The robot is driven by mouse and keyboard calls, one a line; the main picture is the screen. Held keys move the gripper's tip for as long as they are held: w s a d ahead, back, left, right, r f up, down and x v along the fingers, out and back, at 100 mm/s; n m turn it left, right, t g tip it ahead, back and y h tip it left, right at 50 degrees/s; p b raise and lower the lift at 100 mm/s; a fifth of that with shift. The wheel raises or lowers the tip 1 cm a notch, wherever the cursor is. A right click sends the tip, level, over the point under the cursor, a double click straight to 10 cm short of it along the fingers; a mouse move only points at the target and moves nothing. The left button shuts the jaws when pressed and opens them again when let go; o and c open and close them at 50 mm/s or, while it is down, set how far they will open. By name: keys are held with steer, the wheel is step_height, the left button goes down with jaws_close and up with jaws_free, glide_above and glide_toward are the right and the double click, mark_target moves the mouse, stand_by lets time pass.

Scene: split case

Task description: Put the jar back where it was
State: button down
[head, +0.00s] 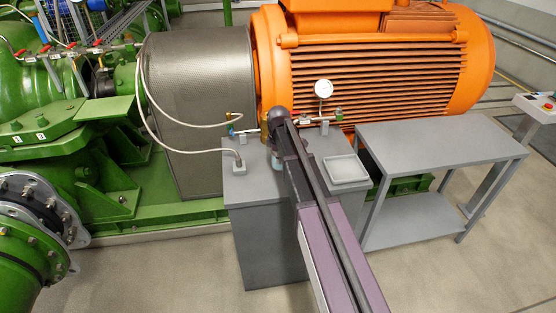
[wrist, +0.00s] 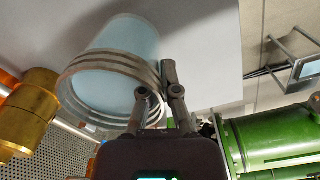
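The jar (wrist: 126,40) is pale blue and see-through, with a ridged rim, in the wrist view. Its open mouth faces the camera, and its far end is close to or on a grey surface. My gripper (wrist: 155,88) is at the right side of the rim. One finger overlaps the mouth and the other is just outside the wall. I cannot tell whether they press on it. In the head view my gripper (head: 272,140) is low over the grey cabinet top (head: 240,187). Only a small pale bit of the jar (head: 276,162) shows there, mostly hidden by my arm.
A brass fitting (wrist: 27,105) is close to the jar; a pressure gauge (head: 323,89) and piping line the cabinet's back. A shallow white tray (head: 346,170) is on its right side. A grey side table (head: 440,145) is bare. An orange motor (head: 380,65) stands behind.

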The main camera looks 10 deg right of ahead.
steer(key=shift+w+d, duration=0.35)
steer(key=shift+f, duration=0.25)
steer(key=shift+f+b, duration=1.55)
steer(key=shift+b, duration=0.25)
steer(key=shift+f, duration=0.15)
steer(key=c, duration=0.8)
jaws_free()
steer(key=shift+r, duration=0.25)
step_height(320, 180, up, 12)
steer(key=p, duration=1.2)
steer(key=shift+s+f, duration=0.1)
